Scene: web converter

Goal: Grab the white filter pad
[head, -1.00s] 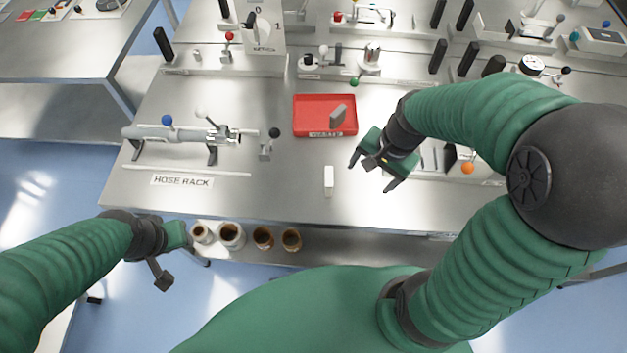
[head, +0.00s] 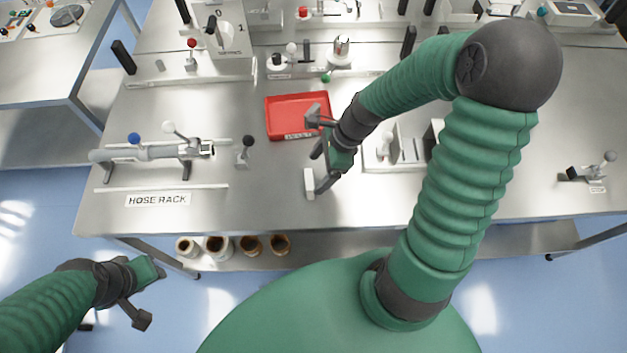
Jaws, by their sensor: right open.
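The white filter pad (head: 309,184), a small pale upright block, stands near the front edge of the steel bench, below the red tray (head: 272,121). My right gripper (head: 320,171) is open just to the right of the pad and a little above it in the picture. Its lower finger overlaps the pad's right side in view; I cannot tell whether they touch. Nothing is between its fingers that I can see. My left gripper (head: 149,293) looks open and empty, low at the left, off the bench over the floor.
A grey block (head: 313,112) stands in the red tray. The hose rack (head: 150,152) holds a pipe on the left, with a small black-knobbed lever (head: 245,152) beside it. Several jars (head: 216,246) sit on the shelf below. The bench front left of the pad is clear.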

